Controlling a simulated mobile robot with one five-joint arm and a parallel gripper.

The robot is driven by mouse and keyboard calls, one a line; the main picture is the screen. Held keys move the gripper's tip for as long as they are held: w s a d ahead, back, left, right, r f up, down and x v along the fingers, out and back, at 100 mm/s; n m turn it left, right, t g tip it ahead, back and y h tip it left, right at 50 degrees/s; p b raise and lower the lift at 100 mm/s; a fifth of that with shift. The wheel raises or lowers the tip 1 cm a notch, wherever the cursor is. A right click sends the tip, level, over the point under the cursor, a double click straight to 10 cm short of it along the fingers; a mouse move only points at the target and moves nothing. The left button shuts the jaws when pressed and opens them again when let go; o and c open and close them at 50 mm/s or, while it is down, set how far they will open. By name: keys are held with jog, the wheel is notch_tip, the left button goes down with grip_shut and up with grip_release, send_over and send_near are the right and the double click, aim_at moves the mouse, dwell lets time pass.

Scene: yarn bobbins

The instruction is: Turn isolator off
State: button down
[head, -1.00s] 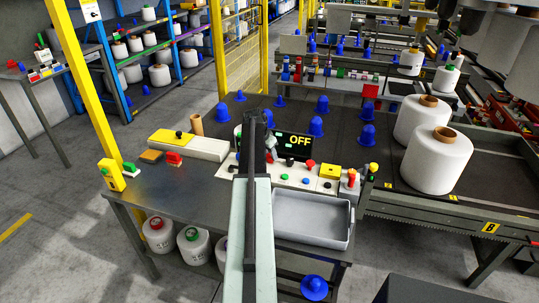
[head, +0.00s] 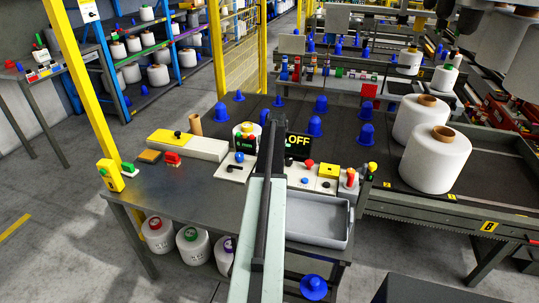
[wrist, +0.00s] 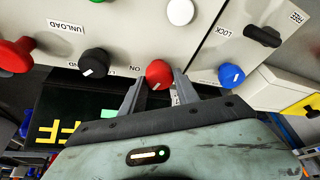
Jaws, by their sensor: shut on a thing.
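In the wrist view a red round knob (wrist: 158,74) with a pale mark sits on the light control panel (wrist: 125,20), between the two fingers of my gripper (wrist: 157,84). The fingers are shut on it. An "ON" label is beside it. I cannot read a label naming the isolator. A dark display (head: 299,148) behind the arm reads "OFF" in yellow.
Close by on the panel are a black knob (wrist: 93,62), a red button (wrist: 15,55), a white button (wrist: 180,12), a blue knob (wrist: 231,76) and a black lever (wrist: 262,36) marked LOCK and FREE. A grey tray (head: 317,222) lies in front.

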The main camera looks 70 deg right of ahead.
jog(key=shift+s+n+t+y, duration=0.1)
jog(key=shift+n+t+y, duration=0.25)
jog(key=shift+n, duration=1.05)
jog(key=c, duration=0.9)
grip_release()
jog(key=p+v, duration=0.7)
jog(key=v, duration=0.1)
jog(key=shift+d, duration=0.1)
jog(key=shift+f, duration=0.1)
